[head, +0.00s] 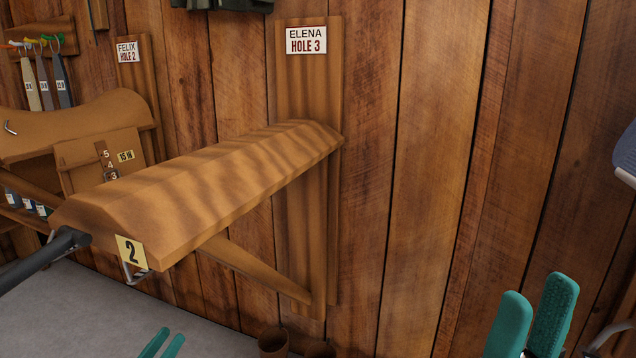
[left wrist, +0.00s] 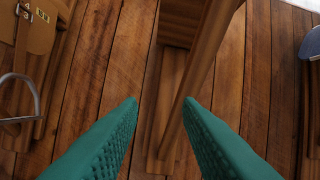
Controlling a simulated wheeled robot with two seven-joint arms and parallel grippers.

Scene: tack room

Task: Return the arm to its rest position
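My left gripper (head: 165,343) shows only its green fingertips at the bottom edge of the head view, below the wooden saddle rack (head: 190,195). In the left wrist view its two fingers (left wrist: 160,103) stand apart with nothing between them. The rack's wooden parts (left wrist: 205,50) show beyond and between those fingers. My right gripper (head: 537,284) is at the lower right of the head view, in front of the plank wall. Its two green fingers are apart and hold nothing that I can see. Both arms are largely out of the picture.
The rack juts from the wall under an "ELENA HOLE 3" sign (head: 306,40) and bears a "2" tag (head: 131,252). A dark rod (head: 40,262) meets the rack's front. A blue item (head: 626,152) is at the right edge.

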